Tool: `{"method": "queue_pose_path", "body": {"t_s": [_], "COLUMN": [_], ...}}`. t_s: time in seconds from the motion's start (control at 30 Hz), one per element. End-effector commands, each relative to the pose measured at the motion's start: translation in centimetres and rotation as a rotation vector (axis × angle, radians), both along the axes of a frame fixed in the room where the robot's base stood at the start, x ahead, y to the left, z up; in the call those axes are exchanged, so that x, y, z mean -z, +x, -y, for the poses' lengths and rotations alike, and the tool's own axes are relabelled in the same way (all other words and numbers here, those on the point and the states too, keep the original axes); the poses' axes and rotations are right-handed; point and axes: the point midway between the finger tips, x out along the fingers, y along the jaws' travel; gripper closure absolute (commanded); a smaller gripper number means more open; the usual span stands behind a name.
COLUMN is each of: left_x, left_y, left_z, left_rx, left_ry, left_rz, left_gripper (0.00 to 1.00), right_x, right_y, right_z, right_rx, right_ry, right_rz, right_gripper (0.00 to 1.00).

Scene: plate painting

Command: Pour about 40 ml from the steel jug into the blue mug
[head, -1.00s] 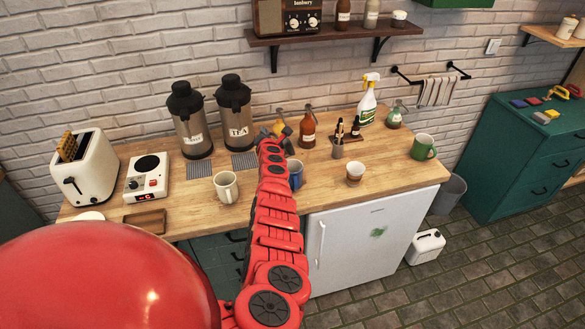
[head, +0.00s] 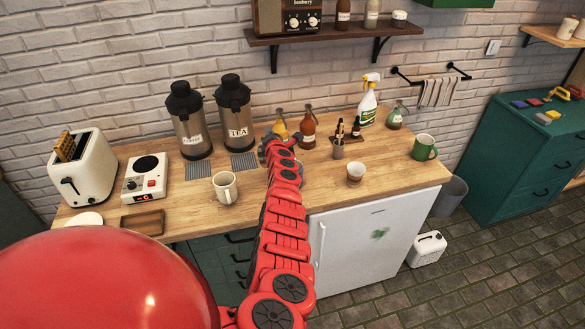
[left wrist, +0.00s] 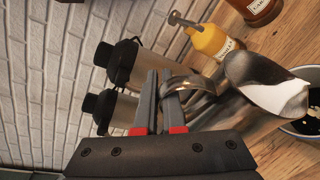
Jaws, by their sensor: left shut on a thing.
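My left gripper (left wrist: 160,80) is shut on the handle of the steel jug (left wrist: 228,108). In the left wrist view the jug is steeply tilted, with its mouth towards the mug and white liquid showing at its lip. The blue mug (left wrist: 290,128) is at that view's right edge, just beyond the jug's mouth. Its inside looks dark with a white patch; I cannot tell whether liquid is falling. In the head view my left gripper (head: 268,150) is above the counter, and my arm hides most of the jug and mug. My right gripper is not in view.
A cream mug (head: 225,188) stands left of my arm. A yellow bottle (head: 280,127) and a brown bottle (head: 308,130) stand close behind the gripper. A paper cup (head: 355,174) and a green mug (head: 424,148) are to the right. Two dispensers stand at the back left.

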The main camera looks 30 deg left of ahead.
Motion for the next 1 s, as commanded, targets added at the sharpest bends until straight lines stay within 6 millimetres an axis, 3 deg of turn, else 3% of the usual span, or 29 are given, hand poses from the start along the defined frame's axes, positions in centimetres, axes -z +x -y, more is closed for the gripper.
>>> {"method": "queue_pose_path", "body": {"t_s": [1.0], "left_x": [-0.2], "left_y": [-0.3], "left_z": [-1.6], "left_rx": [-0.002], "left_ry": [0.042], "left_rz": [-0.025], "left_gripper": [1.00], "right_x": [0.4], "right_y": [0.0], "right_z": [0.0], "right_rx": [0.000], "right_ry": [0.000], "right_rz": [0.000], "right_gripper": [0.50]}}
